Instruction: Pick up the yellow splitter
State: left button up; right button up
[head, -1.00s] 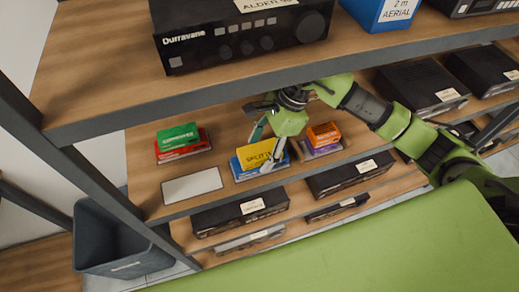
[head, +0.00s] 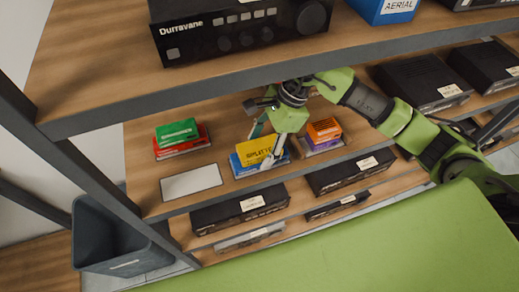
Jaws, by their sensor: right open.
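The yellow splitter box (head: 255,151) lies on top of a blue box (head: 241,171) on the middle shelf. My right gripper (head: 263,148) reaches in from the right, over the yellow box. Its fingers are open, one beyond the box and one at its near right side; they partly cover the box. I cannot tell whether they touch it. My left gripper is not in view.
A green box (head: 178,132) on a red one (head: 201,145) stands to the left, an orange box (head: 324,130) on a purple one close to the right. A blank white plate (head: 191,182) lies in front. The upper shelf edge (head: 200,88) overhangs. A bin (head: 110,245) stands lower left.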

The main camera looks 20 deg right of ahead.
dwell(0.3)
jog(key=c, duration=1.3)
jog(key=shift+c, duration=0.2)
